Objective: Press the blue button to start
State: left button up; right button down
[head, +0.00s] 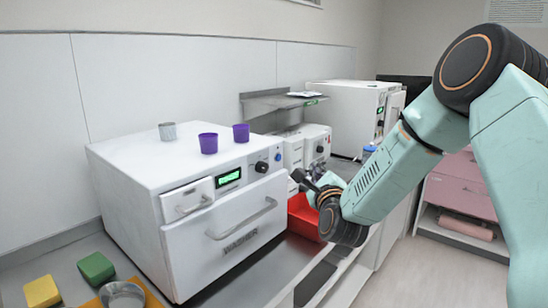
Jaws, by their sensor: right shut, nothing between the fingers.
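The blue button (278,157) is a small round spot at the right end of the white washer's (225,238) front panel. It sits right of a black knob (262,167) and a lit green display (229,178). My right gripper (299,177) is shut and empty. Its fingers point left toward the washer front, and its tips appear a little right of and below the button, with a visible gap in the picture. The exact depth between them is hard to tell. My left gripper is not in view.
Two purple cups (208,143) (241,133) and a grey metal cup (168,131) stand on the washer. A red bin (303,218) is below my right gripper. Green (96,269) and yellow (42,292) sponges and a metal bowl (122,295) lie at front left.

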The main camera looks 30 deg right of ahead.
aim_at(279, 158)
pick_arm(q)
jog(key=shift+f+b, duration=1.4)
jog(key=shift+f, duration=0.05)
pick_arm(e)
jog(key=w+a, duration=0.3)
jog(key=w, duration=0.5)
jog(key=shift+w+a+f, duration=0.15)
jog(key=shift+w+f, duration=0.05)
jog(key=shift+w, duration=0.05)
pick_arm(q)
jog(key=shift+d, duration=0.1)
pick_arm(e)
jog(key=shift+s, duration=0.1)
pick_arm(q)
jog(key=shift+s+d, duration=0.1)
pick_arm(e)
jog(key=shift+d+m, duration=0.2)
jog(key=shift+m, duration=0.1)
jog(key=shift+a, duration=0.15)
jog(key=shift+s, duration=0.1)
